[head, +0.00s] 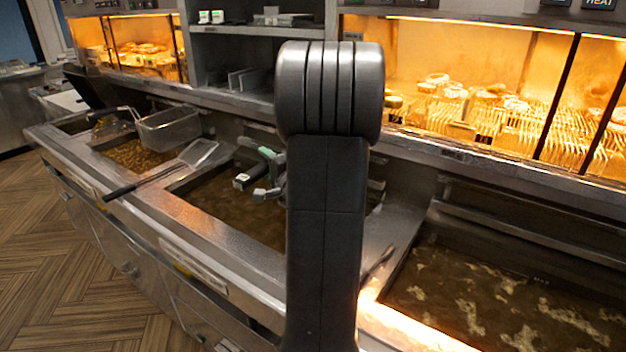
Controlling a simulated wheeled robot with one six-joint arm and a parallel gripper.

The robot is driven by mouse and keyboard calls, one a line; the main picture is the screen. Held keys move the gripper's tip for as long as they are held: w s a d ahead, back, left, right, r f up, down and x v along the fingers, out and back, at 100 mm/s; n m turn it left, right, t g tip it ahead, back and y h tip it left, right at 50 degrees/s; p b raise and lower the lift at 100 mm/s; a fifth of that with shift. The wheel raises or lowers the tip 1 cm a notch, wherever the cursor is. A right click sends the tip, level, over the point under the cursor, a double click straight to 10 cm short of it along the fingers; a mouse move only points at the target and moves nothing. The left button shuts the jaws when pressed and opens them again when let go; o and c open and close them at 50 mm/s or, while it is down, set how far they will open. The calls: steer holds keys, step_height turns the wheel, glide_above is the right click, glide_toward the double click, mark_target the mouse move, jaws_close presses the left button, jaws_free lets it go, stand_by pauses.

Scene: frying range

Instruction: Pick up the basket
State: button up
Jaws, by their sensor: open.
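A wire-mesh fry basket (170,128) sits at the back of the left fryer, raised above the oil. A thin handle appears to reach left from it. My gripper (250,188) is over the middle fryer, to the right of the basket and apart from it. Its jaws are open, with nothing seen between them. My own arm covers the middle of the view and hides part of the gripper and the middle fryer.
A flat skimmer (198,153) with a black handle lies across the divider between the left and middle fryers. The right fryer (500,305) holds dark oil with pale foam. Lit warming cabinets (470,70) and a shelf (245,33) stand behind. Wooden floor lies left.

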jaws_close()
steer(key=shift+r, duration=0.15)
stand_by(0.4)
